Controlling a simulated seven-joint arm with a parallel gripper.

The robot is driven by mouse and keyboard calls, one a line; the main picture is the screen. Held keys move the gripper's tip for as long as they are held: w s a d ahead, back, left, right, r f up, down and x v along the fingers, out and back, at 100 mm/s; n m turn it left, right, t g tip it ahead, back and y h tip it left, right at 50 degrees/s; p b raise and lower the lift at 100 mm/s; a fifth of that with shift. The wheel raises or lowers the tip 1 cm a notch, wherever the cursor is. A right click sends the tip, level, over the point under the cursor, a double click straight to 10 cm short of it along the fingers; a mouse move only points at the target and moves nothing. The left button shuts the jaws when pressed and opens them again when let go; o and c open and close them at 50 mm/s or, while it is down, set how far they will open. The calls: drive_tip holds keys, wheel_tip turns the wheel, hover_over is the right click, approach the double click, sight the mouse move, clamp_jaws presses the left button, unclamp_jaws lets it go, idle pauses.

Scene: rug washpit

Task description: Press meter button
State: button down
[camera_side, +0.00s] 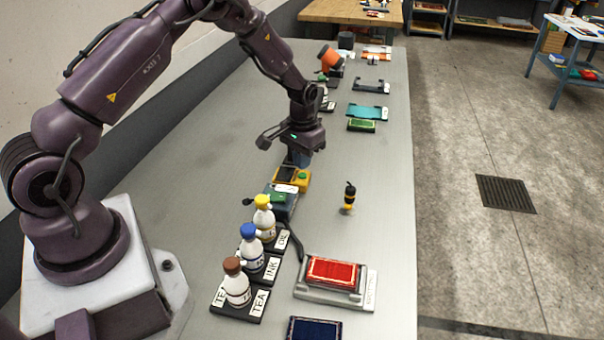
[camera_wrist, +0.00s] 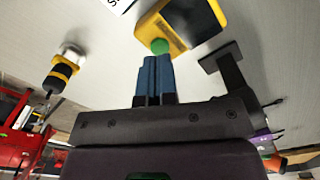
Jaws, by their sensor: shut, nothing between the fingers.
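The yellow meter (camera_side: 306,186) lies on the grey bench below my gripper, with a dark screen and a green button (camera_side: 302,176). In the wrist view the meter (camera_wrist: 156,24) is at the top, and its green button (camera_wrist: 159,46) shows just beyond my fingertips. My gripper (camera_side: 298,163) points down over the meter, its blue fingers shut together and empty. The fingertips (camera_wrist: 156,58) line up closely with the button in the wrist view. I cannot tell whether they touch it.
A black-and-yellow tool (camera_side: 349,197) stands to the right of the meter. Bottles with brown, blue and yellow caps (camera_side: 249,234) stand nearer the camera, beside a red rug sample (camera_side: 333,271) on a grey holder.

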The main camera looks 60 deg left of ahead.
sight(302, 174)
drive_tip(key=shift+f, duration=1.25)
idle(0.8)
drive_tip(key=shift+r, duration=3.55)
drive_tip(key=shift+s+d+f+g, duration=0.15)
drive_tip(key=shift+s+f, duration=0.1)
drive_tip(key=shift+s, duration=0.2)
drive_tip(key=shift+s+d+f+g, duration=0.1)
drive_tip(key=shift+s+f+g, duration=0.1)
drive_tip(key=shift+s, duration=0.2)
drive_tip(key=s+d+r+m+t, duration=0.1)
drive_tip(key=s+d+r+t, duration=0.1)
drive_tip(key=s+d+r, duration=0.2)
drive_tip(key=s+d+r+m+t, duration=0.1)
drive_tip(key=s+d+r, duration=0.3)
drive_tip(key=s+r, duration=0.7)
drive_tip(key=s+d+r+m+t, duration=0.1)
drive_tip(key=s+d+r+t, duration=0.2)
drive_tip(key=s+r, duration=0.5)
wheel_tip(302, 174, up, 3)
drive_tip(key=shift+s+d+f, duration=0.2)
drive_tip(key=shift+s+d, duration=0.05)
drive_tip(key=shift+d, duration=0.65)
